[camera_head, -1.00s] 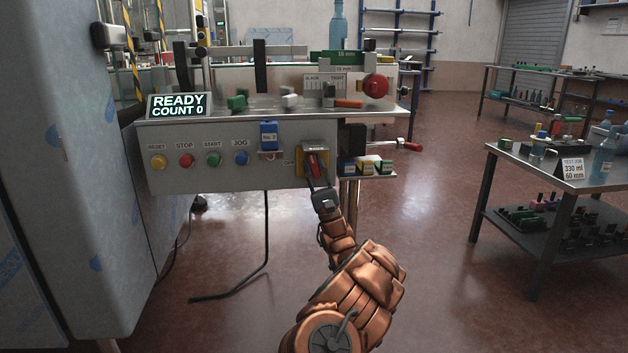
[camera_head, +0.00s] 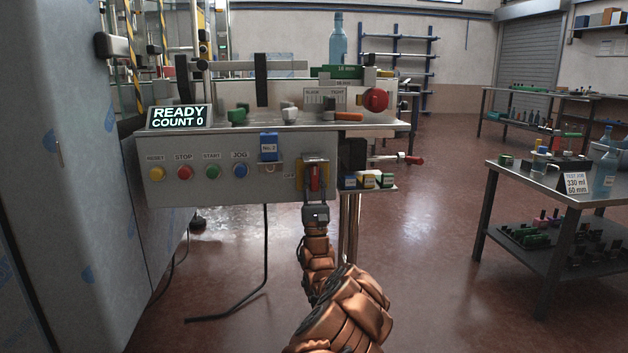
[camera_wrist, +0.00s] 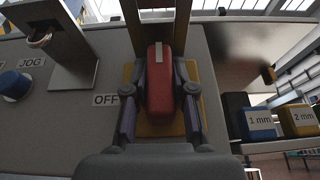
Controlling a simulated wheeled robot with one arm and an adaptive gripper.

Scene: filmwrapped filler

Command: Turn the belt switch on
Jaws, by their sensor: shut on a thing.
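The belt switch has a red handle (camera_head: 314,178) on a yellow backplate (camera_head: 299,175), on the right part of the grey control panel's front. In the wrist view the red handle (camera_wrist: 160,82) stands upright between the two fingers, with a white mark near its top. An OFF label (camera_wrist: 105,99) is at its left. My gripper (camera_head: 315,197) reaches the handle from below. In the wrist view my gripper (camera_wrist: 159,105) is shut on the handle, one finger along each side. Any label at the right of the switch is hidden.
Yellow, red, green and blue buttons (camera_head: 198,172) line the panel's left. A blue No. 2 block (camera_head: 269,147) hangs left of the switch. A small shelf of labelled blocks (camera_head: 367,182) sticks out close at the right. The floor right of the panel is clear.

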